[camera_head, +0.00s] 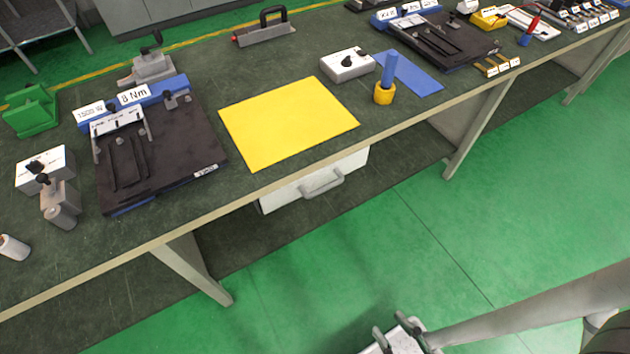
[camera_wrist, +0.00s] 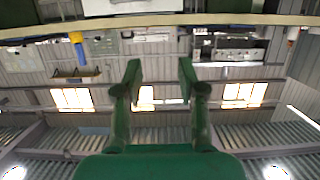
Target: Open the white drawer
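The white drawer (camera_head: 285,197) hangs under the front edge of the workbench, below the yellow sheet. Its front shows in the head view, with a grey bar handle (camera_head: 323,184); no gap showing it pulled out is visible. My gripper (camera_head: 397,335) is low at the bottom of the head view, over the green floor, well apart from the handle. In the wrist view its two fingers (camera_wrist: 160,75) are spread, with nothing between them. A white surface at the wrist view's top edge is cut off; I cannot tell whether it is the drawer.
The workbench top (camera_head: 210,200) carries a yellow sheet (camera_head: 288,122), a black fixture plate (camera_head: 160,160), a white switch box (camera_head: 348,66) and a blue-handled tool in a yellow base (camera_head: 385,92). Bench legs (camera_head: 195,270) stand either side of the drawer. The green floor in front is clear.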

